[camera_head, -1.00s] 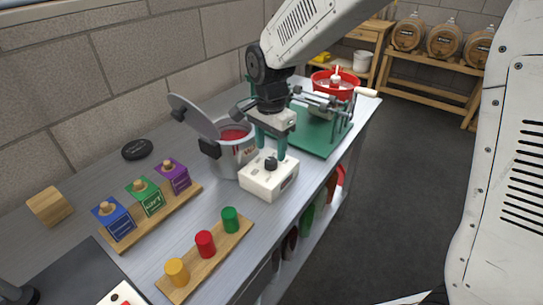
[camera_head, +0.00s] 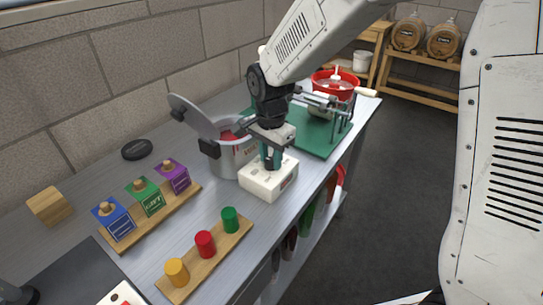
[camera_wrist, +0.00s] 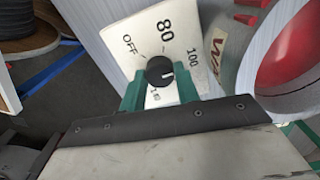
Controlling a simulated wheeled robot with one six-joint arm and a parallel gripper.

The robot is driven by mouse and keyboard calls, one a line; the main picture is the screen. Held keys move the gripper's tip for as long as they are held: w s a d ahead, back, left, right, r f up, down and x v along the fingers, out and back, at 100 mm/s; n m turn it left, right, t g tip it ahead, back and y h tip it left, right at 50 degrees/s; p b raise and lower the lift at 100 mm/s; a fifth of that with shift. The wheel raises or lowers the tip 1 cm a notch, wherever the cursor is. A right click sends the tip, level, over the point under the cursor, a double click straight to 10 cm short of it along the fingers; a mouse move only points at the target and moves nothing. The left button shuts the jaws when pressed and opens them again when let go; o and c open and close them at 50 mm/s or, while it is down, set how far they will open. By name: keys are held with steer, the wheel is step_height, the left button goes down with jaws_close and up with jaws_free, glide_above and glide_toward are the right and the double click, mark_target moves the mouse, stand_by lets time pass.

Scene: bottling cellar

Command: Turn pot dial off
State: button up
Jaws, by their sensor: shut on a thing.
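The black pot dial (camera_wrist: 160,71) sits on a white control box (camera_head: 262,182) at the front of the steel pot (camera_head: 232,158). In the wrist view the box face (camera_wrist: 178,30) carries the marks OFF, 80 and 100. A white line on the dial lies on its right side, on the 100 side and away from OFF. My gripper (camera_head: 270,158) points down over the box. Its teal fingers stand on both sides of the dial, shut on it; they also show in the wrist view (camera_wrist: 160,88). The fingers partly hide the dial in the head view.
The pot holds red contents, and its lid (camera_head: 193,115) is tilted open. Coloured blocks on a wooden board (camera_head: 130,240) and cylinders on another board (camera_head: 180,288) stand at left and in front. A green mat (camera_head: 318,145) with a metal device lies behind.

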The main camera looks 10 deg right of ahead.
mark_target(271, 160)
steer(key=shift+n, duration=0.3)
steer(key=n, duration=1.1)
steer(key=shift+n, duration=0.4)
steer(key=n, duration=1.1)
steer(key=shift+n, duration=0.4)
steer(key=o, duration=1)
steer(key=shift+c, duration=0.2)
steer(key=shift+r, duration=0.1)
step_height(271, 160, up, 8)
steer(key=shift+f, duration=0.15)
